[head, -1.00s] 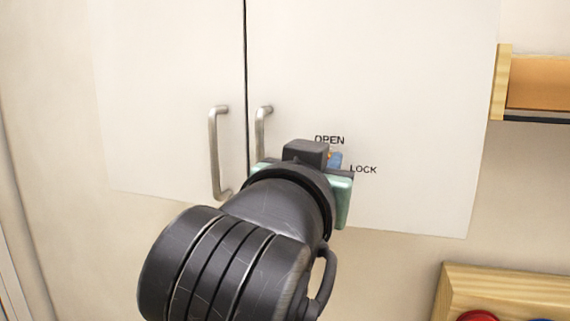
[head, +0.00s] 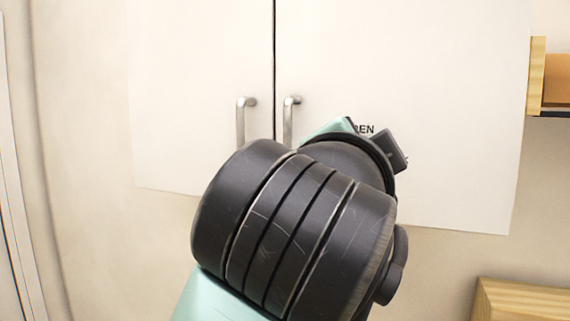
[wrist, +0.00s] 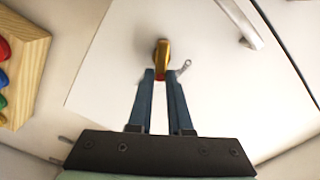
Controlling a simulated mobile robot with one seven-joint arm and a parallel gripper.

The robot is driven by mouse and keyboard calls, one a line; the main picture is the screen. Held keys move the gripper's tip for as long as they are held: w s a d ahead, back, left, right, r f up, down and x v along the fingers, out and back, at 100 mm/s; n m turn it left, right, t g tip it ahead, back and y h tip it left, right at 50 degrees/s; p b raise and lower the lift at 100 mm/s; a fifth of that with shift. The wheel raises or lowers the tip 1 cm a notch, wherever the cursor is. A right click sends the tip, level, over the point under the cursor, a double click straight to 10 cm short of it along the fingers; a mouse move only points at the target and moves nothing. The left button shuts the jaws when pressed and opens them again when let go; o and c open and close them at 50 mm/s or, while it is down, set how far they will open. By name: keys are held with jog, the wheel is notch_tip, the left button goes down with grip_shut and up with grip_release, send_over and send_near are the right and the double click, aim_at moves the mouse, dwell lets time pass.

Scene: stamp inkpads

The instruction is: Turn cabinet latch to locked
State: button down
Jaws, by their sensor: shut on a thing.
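In the wrist view, the cabinet latch (wrist: 161,52) is a small brass-yellow piece with a red part between my fingertips. My gripper (wrist: 160,79) has two long blue fingers closed together on it. The latch lies roughly in line with the fingers in that picture. In the head view, my dark wrist hides the latch and fingertips. The white cabinet door (head: 450,170) is closed against its neighbour. Part of the OPEN label (head: 364,129) shows above my wrist; the LOCK label is hidden.
Two metal handles, left (head: 241,122) and right (head: 289,120), stand out by the door seam, close to my wrist. A wooden shelf (head: 537,75) is at right. A wooden board (wrist: 28,62) with coloured round pieces shows at left in the wrist view. A small grey piece (wrist: 183,68) sits beside the latch.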

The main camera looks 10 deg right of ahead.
jog(key=m+b, duration=0.1)
jog(key=m, duration=0.2)
jog(key=f+m+b, duration=0.1)
jog(key=m, duration=0.2)
jog(key=shift+d+b, duration=0.1)
jog(key=shift+b, duration=0.2)
jog(key=shift+m, duration=0.4)
jog(key=c, duration=0.8)
grip_release()
jog(key=shift+c, duration=0.2)
jog(key=shift+s, duration=0.1)
